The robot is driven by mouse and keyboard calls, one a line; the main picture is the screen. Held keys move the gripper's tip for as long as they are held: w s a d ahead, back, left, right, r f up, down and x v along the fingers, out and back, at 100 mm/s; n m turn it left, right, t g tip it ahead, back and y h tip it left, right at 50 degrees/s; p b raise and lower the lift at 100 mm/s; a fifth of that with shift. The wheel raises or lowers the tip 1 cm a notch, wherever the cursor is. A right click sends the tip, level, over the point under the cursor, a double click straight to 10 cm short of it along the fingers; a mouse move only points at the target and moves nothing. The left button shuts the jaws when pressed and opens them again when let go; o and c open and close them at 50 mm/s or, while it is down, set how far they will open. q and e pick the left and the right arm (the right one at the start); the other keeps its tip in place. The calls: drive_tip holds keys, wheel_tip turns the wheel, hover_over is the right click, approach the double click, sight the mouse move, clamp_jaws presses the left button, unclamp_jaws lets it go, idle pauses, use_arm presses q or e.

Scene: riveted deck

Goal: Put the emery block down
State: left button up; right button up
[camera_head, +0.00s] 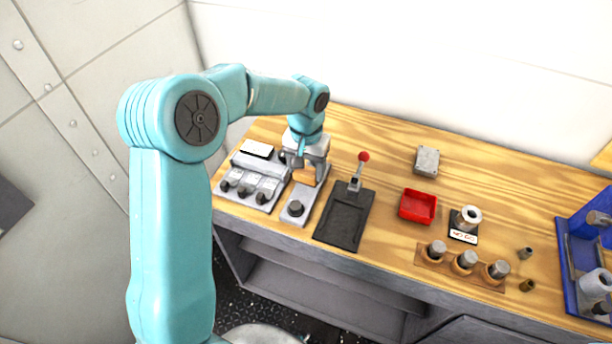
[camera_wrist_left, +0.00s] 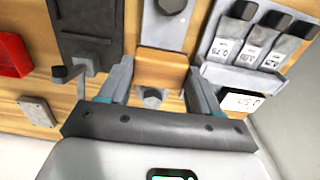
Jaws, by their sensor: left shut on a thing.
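My left gripper (camera_head: 305,166) is over the back end of a grey plate with a dark knob (camera_head: 295,208). It is shut on an orange-brown block, which I take to be the emery block (camera_head: 305,175). In the left wrist view the block (camera_wrist_left: 161,66) shows between the two fingers of the gripper (camera_wrist_left: 158,84), with the plate (camera_wrist_left: 163,32) just beyond it. I cannot tell whether the block touches the plate or the bench. My right gripper is not in view.
A grey unit with several knobs (camera_head: 250,180) stands left of the plate. A black tray with a red-topped lever (camera_head: 345,218) is close on its right. Farther right are a red bin (camera_head: 418,206), a grey box (camera_head: 427,160) and a wooden holder (camera_head: 460,268). Bare wooden bench (camera_head: 385,150) lies behind.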

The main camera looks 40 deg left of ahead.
sight(306, 171)
use_arm(q)
drive_tip(key=shift+f, duration=1.9)
drive_tip(key=shift+s+f, duration=0.1)
drive_tip(key=o, duration=1.1)
drive_tip(key=shift+f, duration=0.1)
wheel_tip(306, 171, up, 13)
drive_tip(key=shift+f, duration=0.2)
drive_tip(key=shift+s+f, duration=0.1)
